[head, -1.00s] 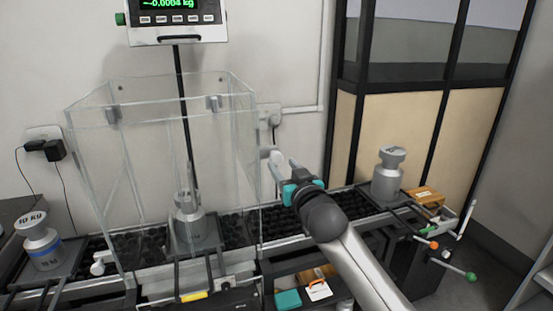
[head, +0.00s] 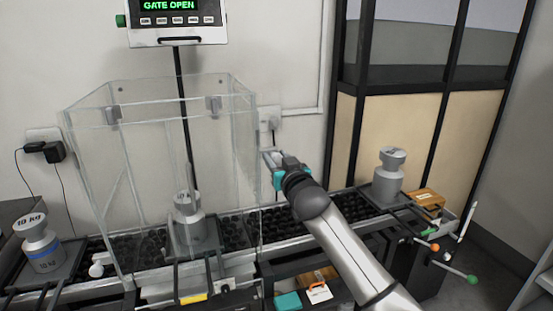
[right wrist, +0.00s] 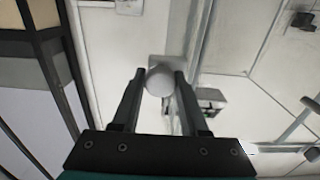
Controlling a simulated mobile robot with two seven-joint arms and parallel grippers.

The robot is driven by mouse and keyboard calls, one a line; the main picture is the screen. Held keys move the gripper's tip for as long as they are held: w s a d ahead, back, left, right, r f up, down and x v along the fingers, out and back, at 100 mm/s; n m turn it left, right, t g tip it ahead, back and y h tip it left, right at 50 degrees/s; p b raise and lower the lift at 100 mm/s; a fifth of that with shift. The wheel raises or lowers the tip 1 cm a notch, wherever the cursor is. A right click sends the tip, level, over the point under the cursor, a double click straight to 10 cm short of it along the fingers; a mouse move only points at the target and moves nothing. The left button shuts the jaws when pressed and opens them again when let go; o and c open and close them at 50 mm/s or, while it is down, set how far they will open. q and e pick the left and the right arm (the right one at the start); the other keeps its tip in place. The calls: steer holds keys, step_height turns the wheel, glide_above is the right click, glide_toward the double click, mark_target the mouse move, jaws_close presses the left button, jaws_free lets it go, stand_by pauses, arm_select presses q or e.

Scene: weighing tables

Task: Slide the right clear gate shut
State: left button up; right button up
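The clear box (head: 160,150) stands around the scale over the roller track. Its right clear gate (head: 247,135) is the pane on the box's right side. The display (head: 169,6) reads GATE OPEN. My right gripper (head: 272,158) is at the outer side of that pane. In the right wrist view a round white knob (right wrist: 160,81) lies between or just beyond my fingertips, with a thin gap at one side; I see no clear grip. In the head view the knob is hidden by the gripper. My left gripper is not in view.
A grey weight (head: 187,215) stands inside the box. A 10 kg weight (head: 40,243) stands at left, another weight (head: 389,170) on the track at right. A wall socket (head: 269,117) sits behind my gripper.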

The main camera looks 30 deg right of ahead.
jaws_close()
steer(key=shift+f, duration=0.1)
stand_by(1.0)
